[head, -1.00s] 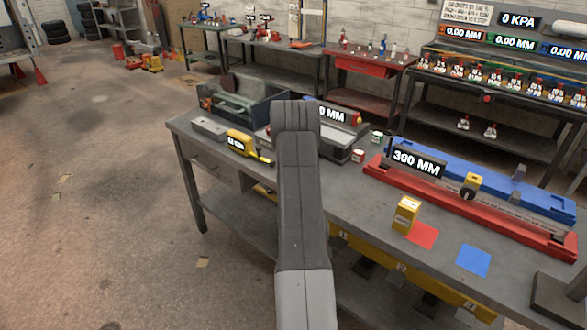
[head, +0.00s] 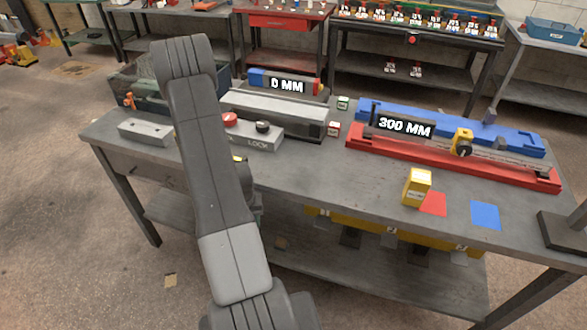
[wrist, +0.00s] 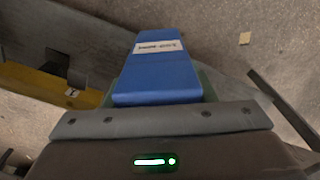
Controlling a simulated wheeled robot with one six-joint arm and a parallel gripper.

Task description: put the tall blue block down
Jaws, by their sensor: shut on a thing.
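The tall blue block (wrist: 157,75) with a white label shows in the wrist view. My gripper (wrist: 158,97) is shut on it, and the block extends away from the jaws above the floor and the bench's lower parts. In the head view my arm hides most of the gripper, and I cannot make out the block. A blue square (head: 485,215) and a red square (head: 433,204) lie flat on the bench (head: 330,180) at the right.
A red-and-blue fixture marked 300 MM (head: 360,140) lies behind the squares. A dark stand (head: 565,235) is at the right edge. A grey panel with a red button (head: 245,132) is near my arm. The bench front middle is clear.

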